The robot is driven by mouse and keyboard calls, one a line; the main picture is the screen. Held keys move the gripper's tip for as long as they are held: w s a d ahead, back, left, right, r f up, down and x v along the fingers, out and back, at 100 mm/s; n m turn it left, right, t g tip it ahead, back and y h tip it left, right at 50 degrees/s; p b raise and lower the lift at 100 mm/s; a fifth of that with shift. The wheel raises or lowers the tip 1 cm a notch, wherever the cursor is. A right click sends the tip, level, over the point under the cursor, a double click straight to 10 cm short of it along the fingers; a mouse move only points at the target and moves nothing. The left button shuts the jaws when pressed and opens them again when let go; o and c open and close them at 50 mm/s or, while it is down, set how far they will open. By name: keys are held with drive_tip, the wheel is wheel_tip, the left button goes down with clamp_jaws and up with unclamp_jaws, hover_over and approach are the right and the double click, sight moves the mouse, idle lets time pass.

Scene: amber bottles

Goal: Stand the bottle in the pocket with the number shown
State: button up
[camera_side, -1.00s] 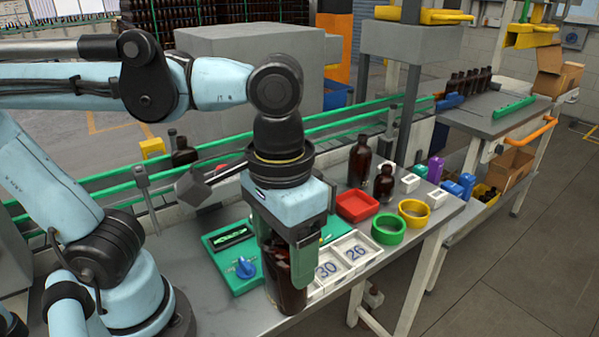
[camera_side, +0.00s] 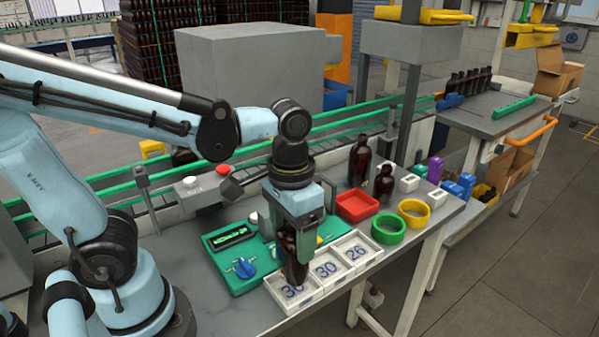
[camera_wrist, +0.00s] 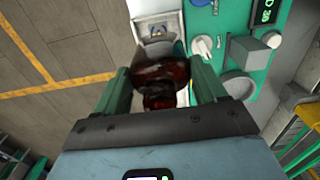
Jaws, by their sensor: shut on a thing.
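My gripper (camera_side: 296,243) is shut on an amber bottle (camera_side: 291,262), which hangs roughly upright with its lower end over the white tray (camera_side: 318,292). In the wrist view the dark red-brown bottle (camera_wrist: 160,76) sits between the green fingers of my gripper (camera_wrist: 162,92). The tray has three pockets in a row. The middle pocket (camera_side: 327,270) reads 30 and the right one (camera_side: 355,252) reads 26. The bottle partly covers the left pocket's number, which starts with 3. I cannot tell if its base touches the tray. The display (camera_wrist: 263,12) is hard to read.
A green panel (camera_side: 220,262) with a blue knob (camera_side: 245,268) stands just behind the tray. The conveyor runs behind.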

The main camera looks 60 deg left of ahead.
sight(292, 251)
drive_tip(key=shift+f, duration=2)
drive_tip(key=shift+f, duration=0.1)
drive_tip(key=o, duration=1.2)
drive_tip(key=shift+o, duration=0.2)
wheel_tip(292, 251, up, 12)
drive_tip(key=w+a+f+t, duration=0.3)
drive_tip(key=a+f+t, duration=0.2)
drive_tip(key=t, duration=0.2)
drive_tip(key=shift+w+a+f, duration=0.2)
drive_tip(key=shift+w+f, duration=0.05)
drive_tip(key=shift+f, duration=0.05)
